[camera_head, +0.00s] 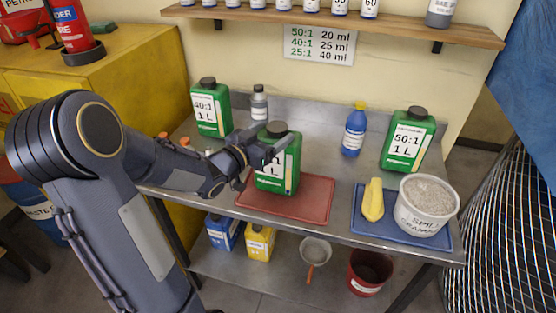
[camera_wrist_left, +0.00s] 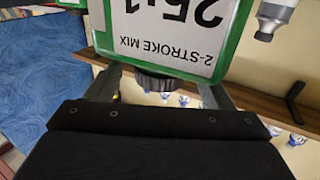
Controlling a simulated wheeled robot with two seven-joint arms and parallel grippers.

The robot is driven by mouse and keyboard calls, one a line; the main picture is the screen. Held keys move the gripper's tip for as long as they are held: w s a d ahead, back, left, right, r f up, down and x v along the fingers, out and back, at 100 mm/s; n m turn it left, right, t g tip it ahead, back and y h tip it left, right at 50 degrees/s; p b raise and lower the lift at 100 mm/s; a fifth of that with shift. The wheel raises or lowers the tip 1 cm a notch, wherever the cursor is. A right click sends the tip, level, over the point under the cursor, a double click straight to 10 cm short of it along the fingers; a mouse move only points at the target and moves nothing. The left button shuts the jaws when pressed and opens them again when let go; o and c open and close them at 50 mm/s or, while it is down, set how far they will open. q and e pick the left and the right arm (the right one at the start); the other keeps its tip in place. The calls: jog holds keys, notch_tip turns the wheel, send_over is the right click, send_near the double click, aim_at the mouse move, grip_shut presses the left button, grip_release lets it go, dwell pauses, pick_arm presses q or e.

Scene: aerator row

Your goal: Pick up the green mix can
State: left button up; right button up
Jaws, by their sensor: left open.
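The green mix can (camera_head: 290,177) with a black cap stands upright on the red tray (camera_head: 316,207) in the middle of the bench. In the left wrist view its label (camera_wrist_left: 165,30) appears upside down and reads 25:1, 2-STROKE MIX. My left gripper (camera_head: 262,152) is at the can's upper part and covers some of its label in the head view. Its fingers are open, one on each side of the black cap (camera_wrist_left: 158,83). I cannot tell whether they touch the can. My right gripper is not in view.
Green cans marked 40:1 (camera_head: 210,108) and 50:1 (camera_head: 408,140) stand at the back, with a grey bottle (camera_head: 259,103) and a blue bottle (camera_head: 354,132). A shelf (camera_head: 330,25) hangs above.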

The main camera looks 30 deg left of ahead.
pick_arm(q)
jog(key=shift+w+d, duration=0.1)
jog(key=shift+w, duration=0.4)
grip_shut()
jog(key=shift+r, duration=0.15)
